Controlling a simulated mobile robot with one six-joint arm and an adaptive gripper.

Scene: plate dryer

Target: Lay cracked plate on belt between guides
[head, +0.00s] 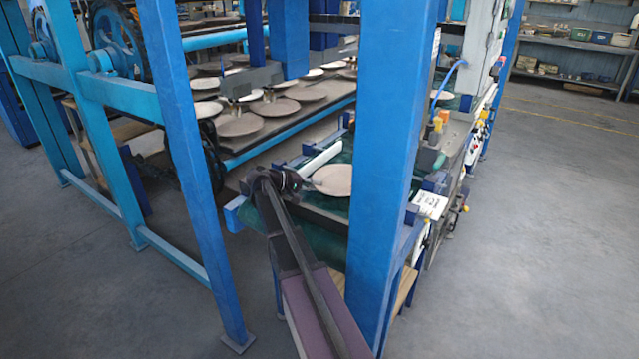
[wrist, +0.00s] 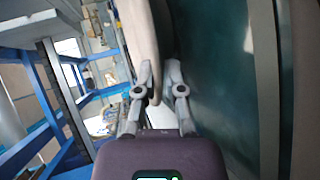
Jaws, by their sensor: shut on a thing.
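A round beige plate (head: 334,180) is held by its rim in my gripper (head: 309,184). No crack can be made out at this size. The plate is over the green belt (head: 338,246); whether it touches the belt cannot be told. In the wrist view the plate (wrist: 137,32) shows nearly edge-on, its lower end between the two fingers of my gripper (wrist: 160,92). The green belt surface (wrist: 212,70) lies to the right of it there. A white guide bar (head: 322,157) runs along the belt behind the plate. A dark rail (wrist: 265,85) runs beside the belt.
A blue upright post (head: 385,170) stands in front of the belt and hides part of it. Racks with several plates (head: 240,124) stand behind. A blue frame (head: 185,150) is at the left. A white label (head: 430,205) sits near the belt's right side. Open floor (head: 540,230) lies right.

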